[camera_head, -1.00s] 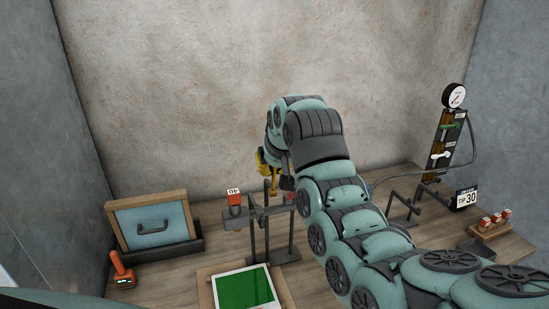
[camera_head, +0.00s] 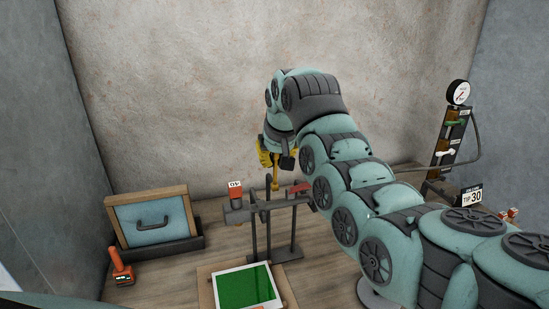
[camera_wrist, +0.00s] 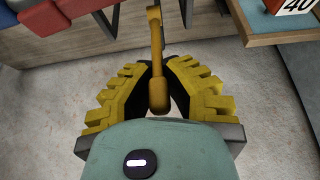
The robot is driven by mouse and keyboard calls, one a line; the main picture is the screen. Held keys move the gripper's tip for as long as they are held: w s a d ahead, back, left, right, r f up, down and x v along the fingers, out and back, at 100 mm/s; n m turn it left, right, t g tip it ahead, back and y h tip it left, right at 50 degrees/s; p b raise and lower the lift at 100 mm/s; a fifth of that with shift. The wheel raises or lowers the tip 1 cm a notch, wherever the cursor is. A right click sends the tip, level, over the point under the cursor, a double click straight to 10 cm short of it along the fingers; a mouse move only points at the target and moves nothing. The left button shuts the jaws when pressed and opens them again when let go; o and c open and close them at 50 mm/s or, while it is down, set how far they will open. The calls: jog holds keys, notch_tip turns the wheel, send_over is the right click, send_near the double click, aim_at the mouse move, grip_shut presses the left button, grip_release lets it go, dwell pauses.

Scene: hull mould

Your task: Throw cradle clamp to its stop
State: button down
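The cradle clamp's yellow lever (camera_wrist: 156,55) shows in the wrist view, its rounded end pointing back toward my palm. In the head view the yellow lever (camera_head: 275,179) stands nearly upright above the dark metal cradle frame (camera_head: 267,230). My gripper (camera_wrist: 158,72) has its two yellow toothed fingers closed in on both sides of the lever, and their tips appear to meet it. My gripper (camera_head: 275,158) is partly hidden by my wrist in the head view. The clamp's stop cannot be made out.
A green panel (camera_head: 245,288) lies in front. A gauge board (camera_head: 451,140) and a "TIP 30" sign (camera_head: 470,196) are right.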

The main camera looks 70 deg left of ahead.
jog(key=c, duration=0.9)
grip_release()
jog(key=shift+c, duration=0.2)
jog(key=shift+r, duration=0.1)
jog(key=v, duration=0.7)
jog(key=shift+s+d+r, duration=0.1)
jog(key=shift+r, duration=0.05)
